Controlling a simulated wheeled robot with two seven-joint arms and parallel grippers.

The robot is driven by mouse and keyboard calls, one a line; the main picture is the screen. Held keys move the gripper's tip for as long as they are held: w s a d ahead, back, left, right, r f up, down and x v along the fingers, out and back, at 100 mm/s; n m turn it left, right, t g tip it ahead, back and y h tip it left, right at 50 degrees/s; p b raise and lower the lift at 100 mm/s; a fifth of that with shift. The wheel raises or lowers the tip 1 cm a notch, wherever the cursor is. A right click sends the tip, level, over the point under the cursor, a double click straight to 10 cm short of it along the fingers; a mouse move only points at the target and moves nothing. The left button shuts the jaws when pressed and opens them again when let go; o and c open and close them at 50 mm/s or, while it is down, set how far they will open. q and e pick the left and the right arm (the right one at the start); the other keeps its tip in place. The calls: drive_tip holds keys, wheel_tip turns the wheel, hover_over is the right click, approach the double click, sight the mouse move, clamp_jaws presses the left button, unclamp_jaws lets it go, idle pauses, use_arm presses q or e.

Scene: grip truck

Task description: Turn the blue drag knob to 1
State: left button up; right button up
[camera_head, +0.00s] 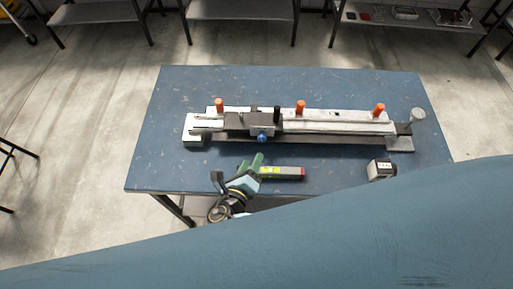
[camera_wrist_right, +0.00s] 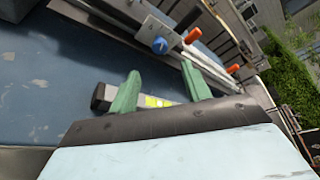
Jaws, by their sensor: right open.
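The blue drag knob (camera_head: 262,137) is on the front of a dark carriage (camera_head: 240,122) on a long grey rail device on the table. It also shows in the right wrist view (camera_wrist_right: 160,46), above and beyond the fingertips. Any number marks by the knob are too small to read. My right gripper (camera_head: 257,160) is just in front of the knob, apart from it. Its green fingers are open (camera_wrist_right: 164,72), with nothing held between them. My left gripper is not in view.
A small grey box (camera_head: 380,170) stands at the front right. Several orange pegs rise along the rail, one at its middle (camera_head: 300,107). The table's left side is clear.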

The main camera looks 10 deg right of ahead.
drive_tip(key=v, duration=0.4)
drive_tip(key=shift+s, duration=0.15)
idle(0.4)
